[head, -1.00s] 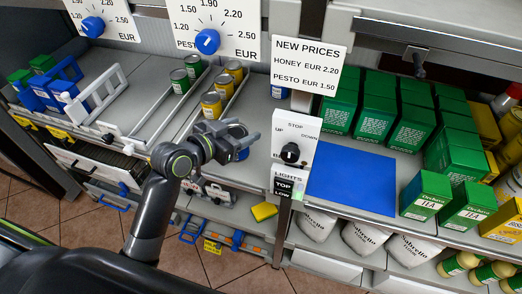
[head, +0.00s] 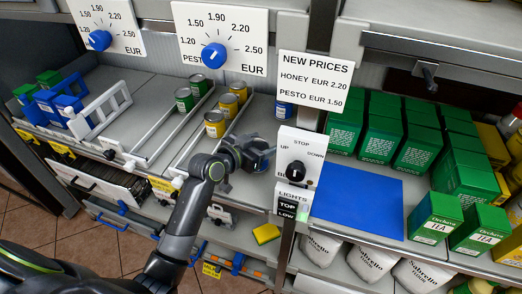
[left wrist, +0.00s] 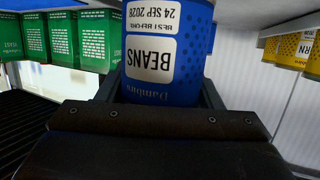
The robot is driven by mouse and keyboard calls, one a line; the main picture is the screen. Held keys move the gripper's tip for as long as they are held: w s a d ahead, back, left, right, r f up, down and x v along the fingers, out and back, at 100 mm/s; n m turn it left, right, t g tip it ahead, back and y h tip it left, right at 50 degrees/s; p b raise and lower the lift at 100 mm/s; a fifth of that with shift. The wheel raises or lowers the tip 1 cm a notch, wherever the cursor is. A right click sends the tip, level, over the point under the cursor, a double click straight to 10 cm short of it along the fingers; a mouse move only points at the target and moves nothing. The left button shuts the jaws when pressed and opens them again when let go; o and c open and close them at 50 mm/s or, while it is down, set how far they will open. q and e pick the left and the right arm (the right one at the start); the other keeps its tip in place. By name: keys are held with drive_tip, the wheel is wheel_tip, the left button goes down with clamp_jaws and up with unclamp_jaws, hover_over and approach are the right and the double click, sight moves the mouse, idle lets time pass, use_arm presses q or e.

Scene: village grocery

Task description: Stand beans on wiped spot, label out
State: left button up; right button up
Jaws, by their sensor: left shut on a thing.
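My left gripper (head: 264,156) is shut on a blue beans can (left wrist: 165,50). In the left wrist view the can sits between the fingers, and its white BEANS label faces the camera with the print upside down in that picture. In the head view the gripper hides most of the can, in front of the shelf and left of the switch panel. Another blue can (head: 284,109) stands behind, partly covered by the price sign. No wiped spot can be told apart on the grey shelf (head: 160,125). My right gripper is not in view.
The switch panel (head: 299,152) stands close right of the gripper. A blue mat (head: 358,202) lies clear beyond it, with green tea boxes (head: 434,217) to its right. Yellow cans (head: 215,123) and green cans (head: 184,99) stand between rails. A yellow sponge (head: 266,234) lies below.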

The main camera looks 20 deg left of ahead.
use_arm(q)
wheel_tip(320, 180, down, 2)
drive_tip(key=shift+f, duration=0.1)
drive_tip(key=shift+f, duration=0.2)
drive_tip(key=o, duration=1.1)
drive_tip(key=shift+o, duration=0.2)
